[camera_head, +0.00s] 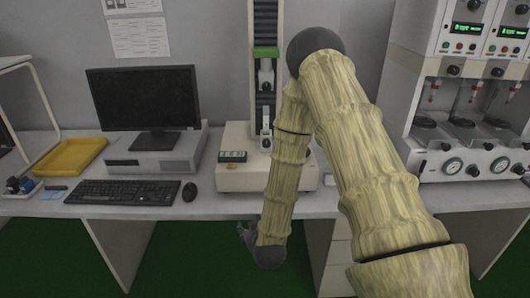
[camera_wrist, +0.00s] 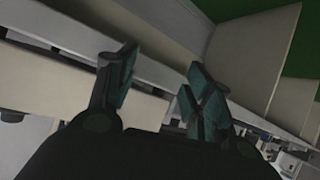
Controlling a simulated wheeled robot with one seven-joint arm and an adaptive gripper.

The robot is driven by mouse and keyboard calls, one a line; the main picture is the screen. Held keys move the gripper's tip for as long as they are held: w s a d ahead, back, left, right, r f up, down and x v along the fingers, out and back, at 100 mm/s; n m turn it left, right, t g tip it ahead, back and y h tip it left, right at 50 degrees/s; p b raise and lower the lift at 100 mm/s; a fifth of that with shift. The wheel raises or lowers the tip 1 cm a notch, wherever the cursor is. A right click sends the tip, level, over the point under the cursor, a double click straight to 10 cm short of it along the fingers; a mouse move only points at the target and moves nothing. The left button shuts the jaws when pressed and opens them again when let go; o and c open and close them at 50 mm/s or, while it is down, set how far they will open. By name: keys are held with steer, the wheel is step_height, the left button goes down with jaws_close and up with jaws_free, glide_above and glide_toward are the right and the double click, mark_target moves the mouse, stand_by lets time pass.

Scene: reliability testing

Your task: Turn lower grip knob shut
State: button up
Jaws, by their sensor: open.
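The testing machine (camera_head: 238,170) stands on the bench in the middle of the head view, with a dark column above a pale base. Its lower grip (camera_head: 266,130) is a small light metal part just above the base. Its knob is too small to make out. The upper grip (camera_head: 265,76) hangs above it, under a green crosshead (camera_head: 265,53). My gripper (camera_head: 243,230) is mostly hidden by my arm, below the bench's front edge and well under the lower grip. In the wrist view my gripper (camera_wrist: 165,82) is open, with nothing between its fingers.
My arm covers the machine's right side. A monitor (camera_head: 143,98), keyboard (camera_head: 123,191), mouse (camera_head: 189,192) and yellow tray (camera_head: 72,156) are on the left. A cabinet with gauges (camera_head: 452,166) stands at right. In the wrist view, pale panels (camera_wrist: 236,60) lie close to the fingers.

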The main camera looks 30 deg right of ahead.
mark_target(267, 145)
steer(key=w+d+r+h, duration=0.1)
steer(key=d+r, duration=0.1)
steer(key=w+d+r+t, duration=0.1)
steer(key=w+r, duration=0.1)
steer(key=r, duration=0.1)
steer(key=w+d+r+m+t+h+b, duration=0.1)
steer(key=w+d+r, duration=0.1)
steer(key=r, duration=0.1)
steer(key=shift+w+d+r+h, duration=0.15)
steer(key=shift+w+d+h, duration=0.1)
steer(key=shift+d+h, duration=0.1)
steer(key=w+d+r+m+t+h, duration=0.2)
steer(key=w+d+r+h, duration=0.15)
steer(key=d+r, duration=0.4)
steer(key=x, duration=0.3)
steer(key=r+x, duration=0.1)
steer(key=x, duration=0.2)
steer(key=p+x, duration=0.1)
steer(key=x, duration=0.2)
steer(key=shift+w+a+r, duration=0.15)
steer(key=shift+w+a, duration=0.1)
steer(key=c, duration=1)
